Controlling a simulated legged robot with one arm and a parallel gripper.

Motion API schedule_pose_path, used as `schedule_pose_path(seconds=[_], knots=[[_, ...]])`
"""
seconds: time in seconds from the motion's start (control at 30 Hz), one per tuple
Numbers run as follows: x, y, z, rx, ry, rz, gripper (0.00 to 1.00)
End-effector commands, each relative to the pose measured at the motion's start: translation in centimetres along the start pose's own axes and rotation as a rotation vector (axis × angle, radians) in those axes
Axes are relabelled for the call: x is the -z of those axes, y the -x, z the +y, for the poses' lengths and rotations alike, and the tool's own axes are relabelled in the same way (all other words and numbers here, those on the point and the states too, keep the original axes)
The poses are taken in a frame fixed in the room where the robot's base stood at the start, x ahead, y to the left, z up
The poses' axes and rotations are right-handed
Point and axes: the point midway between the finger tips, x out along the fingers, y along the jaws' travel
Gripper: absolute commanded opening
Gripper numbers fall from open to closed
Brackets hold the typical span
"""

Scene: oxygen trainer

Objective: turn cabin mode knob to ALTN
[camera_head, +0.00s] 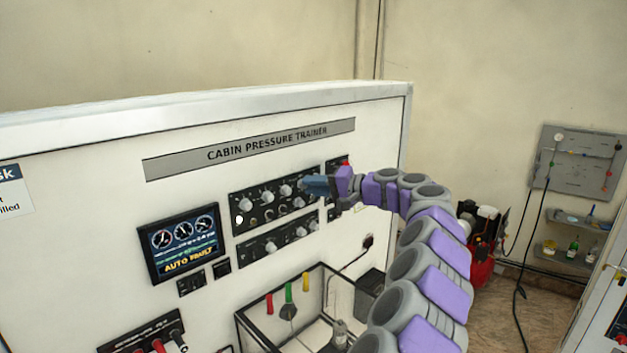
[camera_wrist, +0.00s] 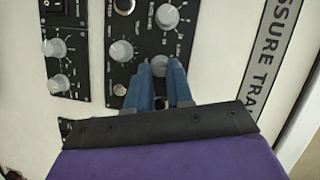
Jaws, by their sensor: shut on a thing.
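The black upper control panel (camera_head: 250,222) on the white trainer board carries a row of pale knobs. My gripper (camera_head: 306,185) reaches its right end from the right. In the wrist view my gripper's blue fingers (camera_wrist: 160,70) are closed around a pale round knob (camera_wrist: 159,63), one finger on each side. The fingers cover part of this knob, and its pointer and label cannot be read. In the head view the gripper hides it. I cannot tell from lettering whether it is the cabin mode knob.
Neighbouring knobs (camera_wrist: 167,16) and (camera_wrist: 121,50) sit close to the fingers. A lower panel (camera_head: 262,246) with more knobs lies beneath. A screen (camera_head: 183,243) reads "AUTO FAULT". An open-topped case (camera_head: 250,325) projects below. A red compressor (camera_head: 482,255) stands to the right.

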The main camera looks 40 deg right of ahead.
Motion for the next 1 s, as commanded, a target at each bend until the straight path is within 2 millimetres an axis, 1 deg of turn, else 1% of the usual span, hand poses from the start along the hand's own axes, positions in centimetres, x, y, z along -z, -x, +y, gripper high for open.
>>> schedule_pose_path(seconds=[0.03,0.3,0.77,0.8,1.0], knots=[[-0.07,-0.1,0.41,0.0,-0.025,-0.005,0.0],[-0.08,-0.11,0.61,0.025,-0.09,-0.006,0.0],[-0.06,-0.08,0.73,0.029,-0.1,-0.005,0.0],[-0.06,-0.07,0.73,0.029,-0.1,-0.005,0.25],[-0.03,-0.01,0.51,0.032,-0.098,-0.004,0.44]])
